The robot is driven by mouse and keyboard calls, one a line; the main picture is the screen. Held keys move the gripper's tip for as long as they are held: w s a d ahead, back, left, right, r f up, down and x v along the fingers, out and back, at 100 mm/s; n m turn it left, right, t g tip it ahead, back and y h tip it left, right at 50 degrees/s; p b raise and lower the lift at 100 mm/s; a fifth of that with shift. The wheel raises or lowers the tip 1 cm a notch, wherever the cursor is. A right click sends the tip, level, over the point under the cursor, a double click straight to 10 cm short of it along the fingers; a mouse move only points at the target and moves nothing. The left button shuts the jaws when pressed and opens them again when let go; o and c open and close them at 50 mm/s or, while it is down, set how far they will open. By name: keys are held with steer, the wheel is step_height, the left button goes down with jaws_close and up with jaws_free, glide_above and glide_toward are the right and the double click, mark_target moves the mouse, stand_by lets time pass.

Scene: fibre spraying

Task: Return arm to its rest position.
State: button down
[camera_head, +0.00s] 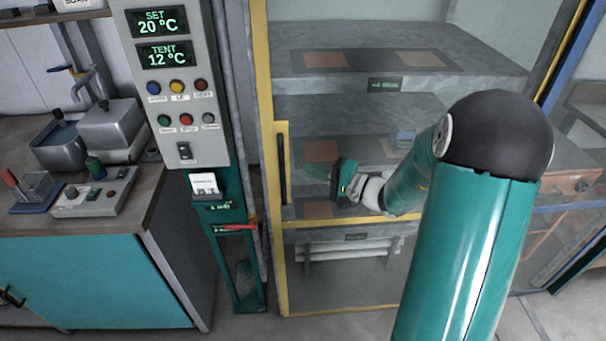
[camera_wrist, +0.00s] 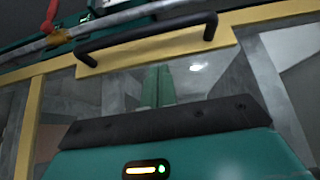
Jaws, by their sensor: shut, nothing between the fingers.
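My arm reaches out from the lower right in the head view, bent at a black elbow ball. My gripper (camera_head: 318,172) is in front of the cabinet's glass door, to the right of its black handle (camera_head: 283,163). In the wrist view my green gripper fingers (camera_wrist: 158,84) lie side by side, shut and empty. The black handle (camera_wrist: 148,40) on the yellow door frame (camera_wrist: 190,45) lies beyond the fingertips, apart from them.
The tall yellow-framed cabinet (camera_head: 266,100) holds shelves with flat brown panels. A grey control panel (camera_head: 178,105) reads SET 20 °C and TENT 12 °C. At left a teal bench (camera_head: 95,280) carries metal vessels and a small device. Grey floor shows below.

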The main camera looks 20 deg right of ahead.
steer(key=v, duration=1)
steer(key=s+a+r+n+g+h, duration=0.3)
steer(key=s+a+n+g, duration=0.3)
steer(key=s+a+g, duration=0.75)
steer(key=s+d+r+n+t+h, duration=0.1)
steer(key=s+r+n+t+h, duration=0.2)
steer(key=h, duration=0.6)
step_height(320, 180, up, 3)
steer(key=s+t, duration=0.2)
steer(key=t, duration=0.1)
steer(key=shift+s+h, duration=0.15)
steer(key=shift+h, duration=0.15)
